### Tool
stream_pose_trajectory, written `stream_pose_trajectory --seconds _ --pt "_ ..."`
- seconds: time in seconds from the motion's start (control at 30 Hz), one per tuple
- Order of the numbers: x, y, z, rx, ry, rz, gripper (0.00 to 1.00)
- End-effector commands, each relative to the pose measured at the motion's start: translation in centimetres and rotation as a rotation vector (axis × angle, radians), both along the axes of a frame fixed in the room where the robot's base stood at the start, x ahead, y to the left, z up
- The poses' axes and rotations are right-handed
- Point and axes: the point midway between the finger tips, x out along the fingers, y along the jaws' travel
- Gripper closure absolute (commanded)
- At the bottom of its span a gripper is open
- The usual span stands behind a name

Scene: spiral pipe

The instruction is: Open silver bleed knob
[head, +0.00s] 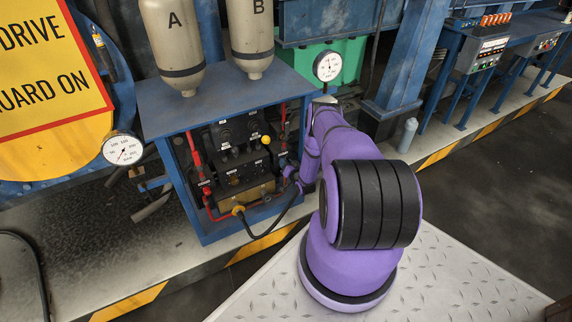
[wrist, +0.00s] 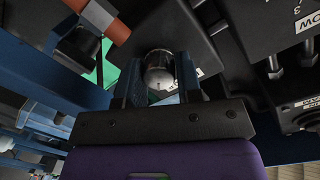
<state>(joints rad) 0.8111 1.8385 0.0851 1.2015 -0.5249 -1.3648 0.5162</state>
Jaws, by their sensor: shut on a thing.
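The silver bleed knob (wrist: 159,64) is a round, shiny metal knob in the upper middle of the wrist view. My gripper (wrist: 158,78) has one finger on each side of it and is shut on it. In the head view my purple arm reaches to the right side of the blue frame, with my gripper (head: 291,172) low by its right post. The knob cannot be made out there, and the arm hides part of that side.
The blue cabinet frame (head: 222,238) holds black valve blocks (head: 240,135), red pipes, a yellow knob (head: 266,140) and a black hose. Two bottles, A (head: 174,45) and B (head: 252,38), stand on top. In the wrist view an orange-brown pipe fitting (wrist: 117,32) is close left of the knob.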

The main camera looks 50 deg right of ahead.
Motion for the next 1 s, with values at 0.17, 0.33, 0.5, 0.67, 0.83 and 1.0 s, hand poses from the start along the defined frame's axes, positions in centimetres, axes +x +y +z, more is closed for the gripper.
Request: stream_pose_trajectory --seconds 0.17,0.33,0.5,0.67,0.83,1.0 --pt "-0.13 0.01 -0.11 0.047 -0.013 -0.001 0.91" --pt "-0.14 0.01 -0.13 0.066 -0.018 -0.002 0.91" --pt "-0.14 0.01 -0.13 0.068 -0.018 -0.001 0.91" --pt "-0.15 0.00 -0.13 0.068 -0.018 -0.001 0.91" --pt "-0.12 0.01 -0.11 0.066 -0.019 -0.001 0.42" --pt "-0.07 0.00 -0.06 0.066 -0.020 0.000 0.42"
